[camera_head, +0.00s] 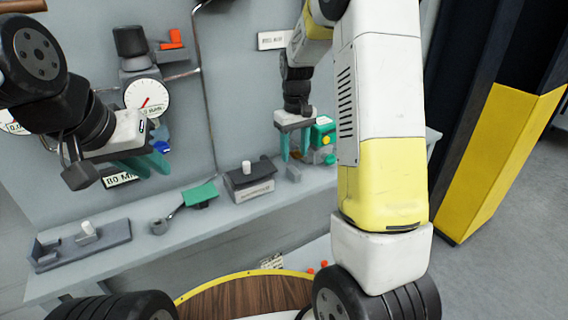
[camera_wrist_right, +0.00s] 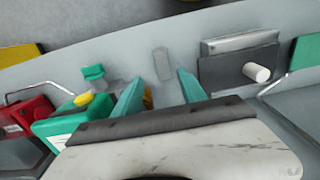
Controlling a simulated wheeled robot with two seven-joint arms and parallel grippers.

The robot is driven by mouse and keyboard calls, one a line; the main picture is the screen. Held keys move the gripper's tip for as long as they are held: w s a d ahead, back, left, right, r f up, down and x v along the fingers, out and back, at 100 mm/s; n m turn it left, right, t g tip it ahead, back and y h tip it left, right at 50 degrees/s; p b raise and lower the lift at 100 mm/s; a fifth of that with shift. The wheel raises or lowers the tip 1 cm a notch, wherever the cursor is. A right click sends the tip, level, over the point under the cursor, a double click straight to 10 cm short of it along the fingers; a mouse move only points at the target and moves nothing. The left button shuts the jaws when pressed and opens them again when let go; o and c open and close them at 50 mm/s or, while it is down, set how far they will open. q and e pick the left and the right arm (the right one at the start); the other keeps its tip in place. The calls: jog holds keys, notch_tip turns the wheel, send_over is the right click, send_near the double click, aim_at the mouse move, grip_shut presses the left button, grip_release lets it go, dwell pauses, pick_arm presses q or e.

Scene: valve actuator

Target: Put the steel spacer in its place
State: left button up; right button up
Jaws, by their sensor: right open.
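A small grey block (camera_head: 293,173), which looks like the steel spacer, rests on the grey shelf below my right gripper. The block (camera_wrist_right: 162,64) also shows in the right wrist view, just beyond and between the fingertips. My right gripper (camera_head: 295,152) is open and empty, pointing down above the block; its teal fingers (camera_wrist_right: 158,88) are apart and not visibly touching it. My left gripper (camera_head: 146,166) is at the left in front of the panel, its teal fingers apart with nothing seen between them. I cannot tell which spot is the spacer's place.
A dark holder with a white peg (camera_head: 249,185) stands left of the block. A green unit with a yellow knob (camera_head: 322,138) is close on its right. Further left are a green-topped lever (camera_head: 199,195) and a grey fixture (camera_head: 80,246). Gauges (camera_head: 147,99) hang on the panel.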

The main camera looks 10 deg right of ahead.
aim_at(293, 169)
jog(key=f, duration=0.5)
jog(key=shift+s+a+f, duration=0.2)
jog(key=shift+s+f, duration=0.15)
grip_shut()
jog(key=shift+r, duration=0.1)
